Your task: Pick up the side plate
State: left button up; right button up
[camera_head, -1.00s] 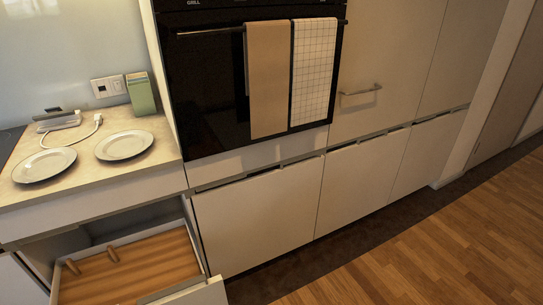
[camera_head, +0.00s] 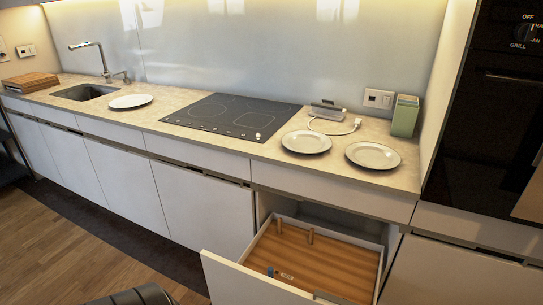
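Three pale round plates lie flat on the countertop. One plate (camera_head: 306,142) is just right of the hob, and a second plate (camera_head: 373,156) is beside it to the right, near the counter's front edge. The third plate (camera_head: 130,102) is farther left, between the sink and the hob. I cannot tell from their looks which one is the side plate. Neither of my grippers can be made out in the view, and no plate is held.
Below the two right plates a drawer (camera_head: 328,264) stands open, with upright wooden pegs inside. The black hob (camera_head: 232,116), sink (camera_head: 86,92) and wooden boards (camera_head: 30,82) are to the left.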

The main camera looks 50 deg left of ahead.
aim_at(301, 141)
jog(key=k+u, duration=0.15)
jog(key=u, duration=1.2)
jog(key=k+l, duration=0.05)
